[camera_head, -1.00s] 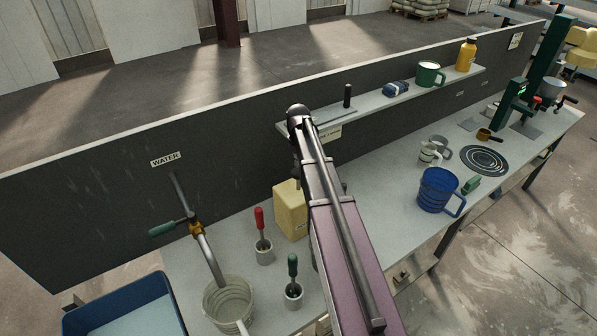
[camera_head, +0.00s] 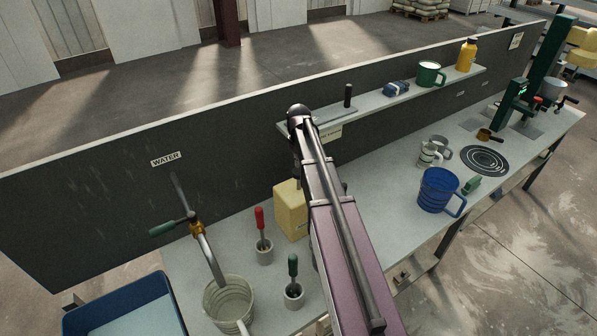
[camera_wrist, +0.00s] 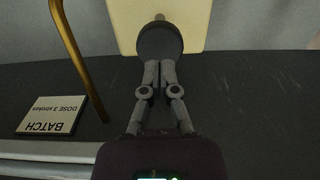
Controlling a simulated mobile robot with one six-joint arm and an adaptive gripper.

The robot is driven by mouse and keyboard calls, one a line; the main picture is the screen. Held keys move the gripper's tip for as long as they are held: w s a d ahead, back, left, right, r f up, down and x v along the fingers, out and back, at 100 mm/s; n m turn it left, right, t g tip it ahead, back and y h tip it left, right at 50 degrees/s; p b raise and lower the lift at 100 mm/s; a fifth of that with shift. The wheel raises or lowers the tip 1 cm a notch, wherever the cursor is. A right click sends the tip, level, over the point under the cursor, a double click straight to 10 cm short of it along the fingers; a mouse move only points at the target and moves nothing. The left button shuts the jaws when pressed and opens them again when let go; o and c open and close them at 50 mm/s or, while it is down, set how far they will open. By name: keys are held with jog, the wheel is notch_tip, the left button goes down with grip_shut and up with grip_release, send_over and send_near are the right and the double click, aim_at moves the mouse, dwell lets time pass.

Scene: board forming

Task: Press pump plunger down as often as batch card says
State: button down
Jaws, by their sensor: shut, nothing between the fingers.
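The pump's cream-yellow body (camera_head: 290,208) stands against the dark back panel, partly hidden behind my arm. In the wrist view, a dark round plunger knob (camera_wrist: 160,41) sits on a pale rod in front of the cream body (camera_wrist: 190,25). My gripper (camera_wrist: 159,65) is shut and empty, its fingertips at the edge of the knob; I cannot tell whether they touch it. The batch card (camera_wrist: 51,115) appears upside down at the left and reads "DOSE 3 strokes".
A brass-coloured bent tube (camera_wrist: 78,62) runs left of the knob. Red-handled (camera_head: 260,220) and green-handled (camera_head: 293,267) tools stand in small cups near the pump. A grey bucket (camera_head: 228,299) is at the left; a blue mug (camera_head: 438,190) stands right of my arm.

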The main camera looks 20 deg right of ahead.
aim_at(299, 171)
jog(key=shift+f+b, duration=2.75)
jog(key=shift+f, duration=0.4)
jog(key=shift+b, duration=0.3)
jog(key=shift+r+p, duration=1.85)
jog(key=shift+f, duration=0.1)
